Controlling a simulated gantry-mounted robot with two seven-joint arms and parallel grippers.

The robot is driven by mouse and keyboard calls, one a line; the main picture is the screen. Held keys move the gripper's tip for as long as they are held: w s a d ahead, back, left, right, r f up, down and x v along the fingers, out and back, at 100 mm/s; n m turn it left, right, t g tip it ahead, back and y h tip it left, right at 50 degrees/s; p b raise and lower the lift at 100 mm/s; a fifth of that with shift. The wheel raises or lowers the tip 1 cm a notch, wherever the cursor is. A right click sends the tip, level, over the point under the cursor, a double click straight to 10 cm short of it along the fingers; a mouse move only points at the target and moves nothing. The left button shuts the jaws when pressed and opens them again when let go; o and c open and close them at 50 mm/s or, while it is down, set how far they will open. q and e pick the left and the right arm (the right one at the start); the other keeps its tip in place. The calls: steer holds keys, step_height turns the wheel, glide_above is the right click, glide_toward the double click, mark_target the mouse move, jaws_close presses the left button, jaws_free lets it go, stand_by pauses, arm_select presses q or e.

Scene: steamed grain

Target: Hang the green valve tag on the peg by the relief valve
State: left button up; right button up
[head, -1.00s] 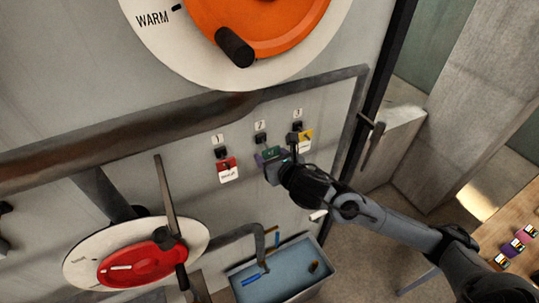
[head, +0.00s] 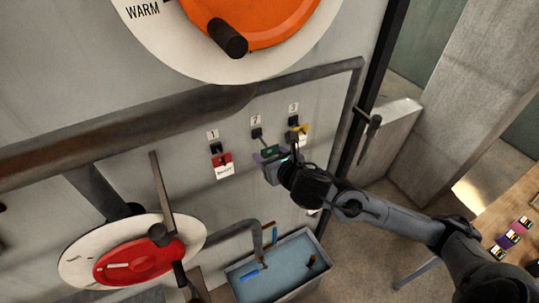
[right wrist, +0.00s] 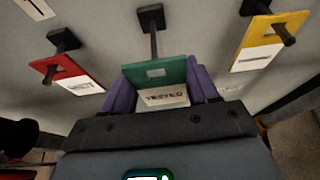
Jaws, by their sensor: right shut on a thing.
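The green tag (head: 270,153) is held by my right gripper (head: 275,162) just below and in front of the peg numbered 2 (head: 257,133). In the right wrist view the green tag (right wrist: 155,72) sits upright between the purple fingers (right wrist: 162,90), its slot showing above a white label reading "TESTED". The rod of the middle peg (right wrist: 152,22) points toward the tag's top edge, above the slot. The tag looks off the peg; the exact gap cannot be told. My left gripper is not in view.
A red tag (head: 223,165) hangs on peg 1 and a yellow tag (head: 302,131) on peg 3, either side. A pipe (head: 310,75) runs above. A blue-lined basin (head: 285,262) and a red dial (head: 140,262) are below. A table with small coloured items (head: 515,236) stands right.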

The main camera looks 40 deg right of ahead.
steer(key=shift+s, duration=0.15)
steer(key=s+b, duration=0.1)
steer(key=s, duration=0.1)
steer(key=s+a, duration=0.1)
steer(key=s, duration=0.2)
steer(key=shift+s+a+b, duration=0.2)
steer(key=shift+s+b, duration=0.05)
steer(key=shift+b, duration=0.1)
stand_by(0.4)
stand_by(0.8)
stand_by(0.4)
